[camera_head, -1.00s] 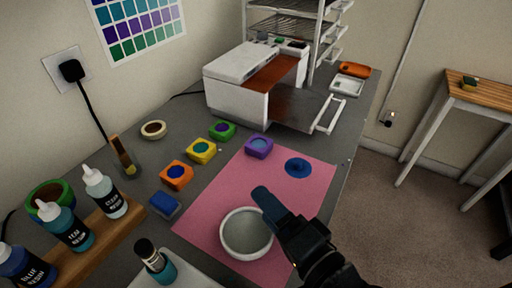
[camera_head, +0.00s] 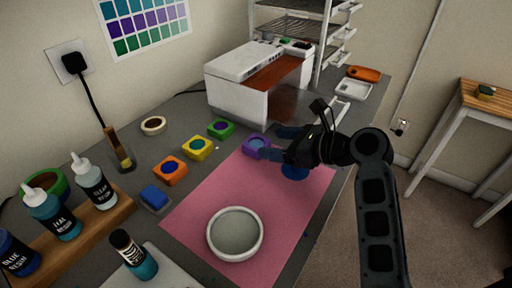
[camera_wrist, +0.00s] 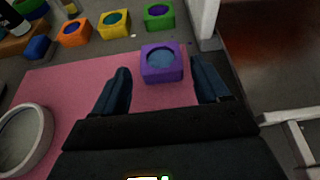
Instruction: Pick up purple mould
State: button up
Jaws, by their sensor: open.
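The purple mould (camera_head: 257,147) is a small square block with a round hollow holding blue-grey fill. It sits at the far edge of the pink mat (camera_head: 215,199). My gripper (camera_head: 275,143) is open beside it on the right in the head view, with its blue fingers pointing at the mould. In the wrist view the purple mould (camera_wrist: 162,63) lies between and just beyond the tips of the two spread fingers (camera_wrist: 160,72). Nothing is held.
Green (camera_head: 221,128), yellow (camera_head: 198,148) and orange (camera_head: 171,171) moulds stand in a row left of the mat. A white bowl (camera_head: 235,234) stands on the mat. The white machine (camera_head: 245,85) stands behind.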

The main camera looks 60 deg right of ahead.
aim_at(250, 141)
jog(key=shift+d, duration=0.25)
jog(key=shift+w+f, duration=0.2)
jog(key=shift+a+x, duration=0.15)
jog(key=shift+x, duration=1.6)
jog(key=shift+a+x, duration=0.1)
jog(key=shift+x, duration=1.65)
jog(key=shift+r, duration=0.1)
jog(key=c, duration=0.7)
